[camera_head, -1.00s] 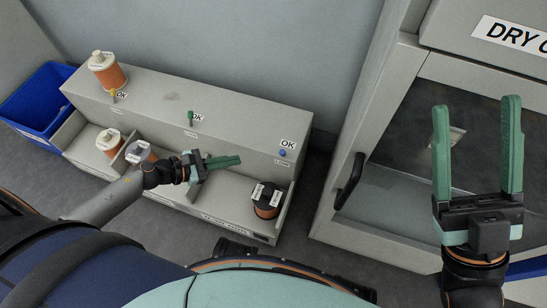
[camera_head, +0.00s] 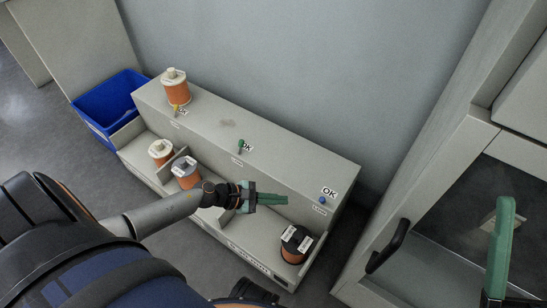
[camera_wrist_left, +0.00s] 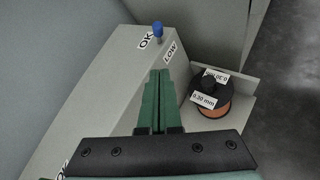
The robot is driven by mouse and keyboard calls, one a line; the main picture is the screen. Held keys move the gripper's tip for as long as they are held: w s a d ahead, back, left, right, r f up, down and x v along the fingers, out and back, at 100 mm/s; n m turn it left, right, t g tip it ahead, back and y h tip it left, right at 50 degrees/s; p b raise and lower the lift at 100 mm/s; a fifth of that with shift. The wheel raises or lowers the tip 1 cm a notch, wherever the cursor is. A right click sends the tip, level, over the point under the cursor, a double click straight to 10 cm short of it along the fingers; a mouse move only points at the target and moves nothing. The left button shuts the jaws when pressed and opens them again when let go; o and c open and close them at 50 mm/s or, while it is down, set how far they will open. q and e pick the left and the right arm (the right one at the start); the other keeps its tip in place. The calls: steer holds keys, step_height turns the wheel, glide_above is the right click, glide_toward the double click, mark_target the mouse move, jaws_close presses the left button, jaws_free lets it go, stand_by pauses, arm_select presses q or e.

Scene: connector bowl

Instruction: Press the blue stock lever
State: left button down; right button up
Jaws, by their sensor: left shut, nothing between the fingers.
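The blue lever (camera_head: 322,200) is a small knob on the right end of the grey stock unit (camera_head: 283,165), between an "OK" label above and a "LOW" label below. In the left wrist view the blue lever (camera_wrist_left: 157,30) stands beyond my fingertips, apart from them. My left gripper (camera_head: 286,199) is shut and empty, its green fingers together and pointing right toward the lever across a gap. The shut fingers also show in the left wrist view (camera_wrist_left: 157,73). One green finger of my right gripper (camera_head: 500,250) shows at the right edge; the rest is cut off.
A black-topped spool (camera_head: 296,243) sits in the right bay below the lever. Green (camera_head: 241,145) and yellow (camera_head: 176,110) levers stand further left. Other spools (camera_head: 186,172) and a blue bin (camera_head: 107,105) are at left. A cabinet with a black handle (camera_head: 388,246) stands at right.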

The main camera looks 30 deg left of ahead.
mark_target(322, 201)
arm_select(q)
steer(key=shift+w+d+f, duration=0.25)
steer(key=shift+w+d, duration=0.65)
steer(key=shift+d, duration=0.2)
steer(key=shift+w+d+f, duration=0.3)
steer(key=shift+w+d, duration=0.55)
steer(key=shift+d, duration=0.3)
steer(key=shift+w+d+f, duration=0.25)
steer(key=shift+w+d, duration=0.65)
steer(key=shift+d, duration=0.2)
